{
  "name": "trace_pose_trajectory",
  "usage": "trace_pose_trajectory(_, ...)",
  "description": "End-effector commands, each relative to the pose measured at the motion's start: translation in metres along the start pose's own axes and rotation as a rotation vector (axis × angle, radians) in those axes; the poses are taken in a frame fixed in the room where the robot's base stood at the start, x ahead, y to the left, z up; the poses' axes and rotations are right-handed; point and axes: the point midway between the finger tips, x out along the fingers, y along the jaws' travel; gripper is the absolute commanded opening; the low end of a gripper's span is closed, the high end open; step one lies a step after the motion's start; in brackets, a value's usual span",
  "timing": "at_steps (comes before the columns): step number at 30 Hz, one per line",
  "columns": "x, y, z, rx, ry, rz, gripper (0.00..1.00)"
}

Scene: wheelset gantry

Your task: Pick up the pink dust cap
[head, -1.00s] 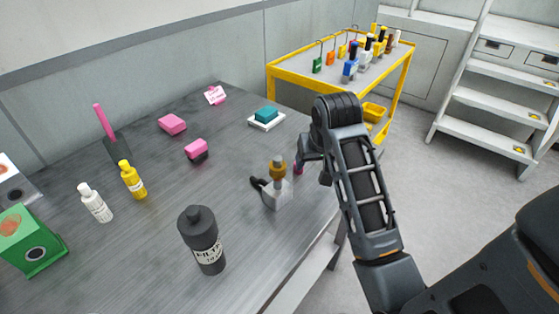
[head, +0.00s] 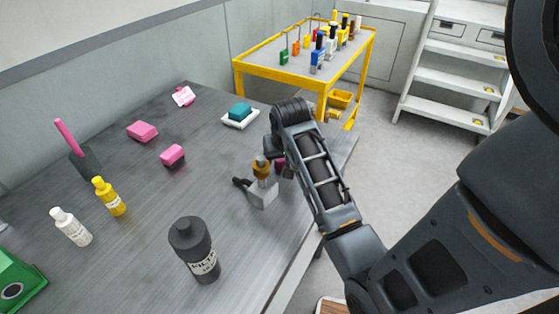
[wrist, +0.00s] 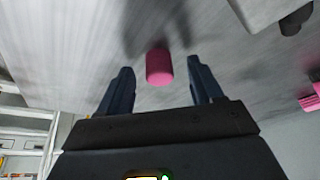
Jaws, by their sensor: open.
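The pink dust cap (wrist: 159,67) is a small pink cylinder on the grey table, between and slightly beyond my two fingers in the wrist view. In the head view only a sliver of the cap (head: 280,163) shows beside my arm, just right of the brass-topped fitting. My gripper (wrist: 160,70) is open, with one dark finger on each side of the cap and a gap on both sides. In the head view my wrist hides most of the gripper.
A grey block with a brass-coloured top (head: 263,193) stands close left of the cap. A dark bottle (head: 195,250), a yellow bottle (head: 110,198) and pink blocks (head: 142,131) stand farther left. A teal sponge-like block (head: 240,111) lies behind. A yellow cart (head: 283,77) stands beyond the table.

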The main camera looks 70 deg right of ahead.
Motion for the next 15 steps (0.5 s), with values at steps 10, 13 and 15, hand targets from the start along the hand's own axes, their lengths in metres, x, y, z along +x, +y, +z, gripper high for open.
trace_pose_trajectory(10, 0.002, -0.0003, -0.0002, -0.001, 0.002, 0.0, 0.57)
trace_pose_trajectory(13, 0.0019, -0.0003, -0.0002, -0.001, 0.001, 0.0, 0.47)
trace_pose_trajectory(15, 0.0019, -0.0003, -0.0002, -0.001, 0.001, 0.0, 0.41)
